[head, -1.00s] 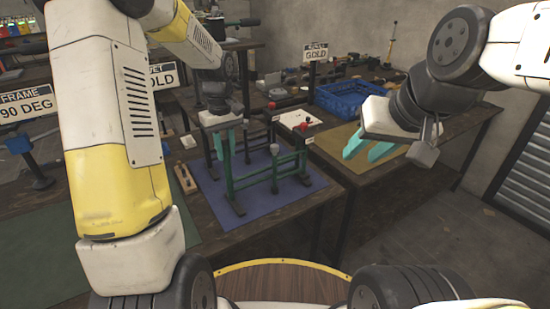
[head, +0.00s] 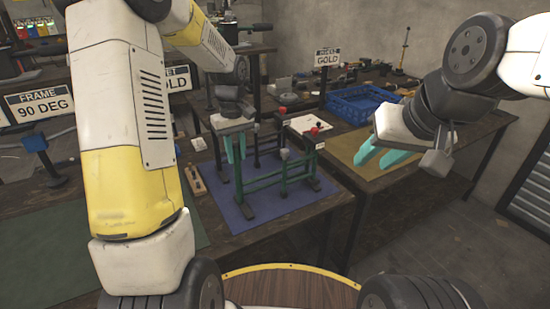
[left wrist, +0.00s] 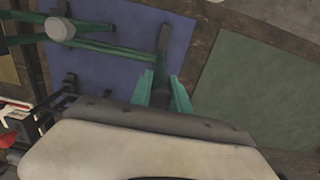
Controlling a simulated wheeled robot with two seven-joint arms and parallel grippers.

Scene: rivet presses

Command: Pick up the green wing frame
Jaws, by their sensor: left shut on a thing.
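The green wing frame (head: 270,183) stands upright on a blue mat (head: 262,212), with posts, long rails and feet. My left gripper (head: 235,150) points down at the frame's near left post, its teal fingers shut on it. In the left wrist view the fingers (left wrist: 166,92) lie on either side of the green post (left wrist: 160,75), and the rails run off to the left. The lower part of the gripper's hold is partly hidden by the gripper body. My right gripper (head: 385,158) is open and empty, its teal fingers apart above the tan mat.
A dark frame (head: 258,145) and a red-topped press part (head: 315,130) stand close behind the green frame. A wooden piece (head: 195,180) lies left of it. A blue crate (head: 362,103) sits on the right-hand table. A green mat (head: 45,250) is clear at the left.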

